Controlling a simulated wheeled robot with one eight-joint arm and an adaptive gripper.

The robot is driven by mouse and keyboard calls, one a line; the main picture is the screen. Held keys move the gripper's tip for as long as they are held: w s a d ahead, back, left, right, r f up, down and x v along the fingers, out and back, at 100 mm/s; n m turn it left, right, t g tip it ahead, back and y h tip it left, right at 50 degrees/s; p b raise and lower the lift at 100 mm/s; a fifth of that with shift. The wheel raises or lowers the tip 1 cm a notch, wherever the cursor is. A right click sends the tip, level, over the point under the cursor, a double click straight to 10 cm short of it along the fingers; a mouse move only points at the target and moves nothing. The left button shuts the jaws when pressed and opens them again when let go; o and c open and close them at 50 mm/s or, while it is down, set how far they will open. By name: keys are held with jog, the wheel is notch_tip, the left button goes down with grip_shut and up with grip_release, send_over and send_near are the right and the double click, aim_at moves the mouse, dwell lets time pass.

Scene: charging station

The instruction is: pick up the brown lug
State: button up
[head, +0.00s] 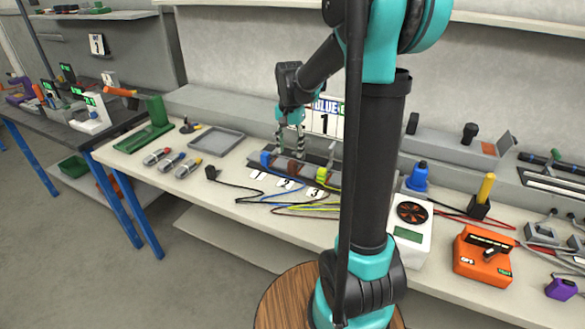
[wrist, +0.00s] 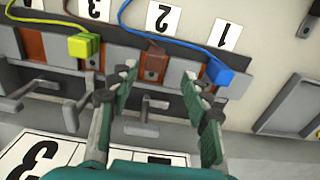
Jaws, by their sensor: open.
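The brown lug (wrist: 155,58) sits at the end of a brown cable at the middle slot of a grey terminal block (wrist: 263,32), beside the card marked 2 (wrist: 163,17). In the head view the brown lug (head: 292,167) is small, between the blue and yellow lugs. My gripper (wrist: 160,78) is open and empty, with one finger on either side of the lug in the wrist view. The head view shows my gripper (head: 290,150) pointing down just above the block. I cannot tell whether the fingers touch anything.
A blue lug (wrist: 221,73) sits close to the right finger, and a yellow-green lug (wrist: 84,46) stands to the left. Loose cables (head: 290,205) lie in front of the block. A grey tray (head: 216,141) is left of it. An orange device (head: 482,257) stands at the right.

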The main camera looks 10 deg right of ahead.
aim_at(292, 162)
jog(key=shift+s+d+f, duration=0.15)
jog(key=shift+f, duration=1.65)
jog(key=shift+s+d+f, duration=0.1)
jog(key=shift+s+f, duration=0.05)
jog(key=shift+f, duration=1.6)
jog(key=c, duration=1.1)
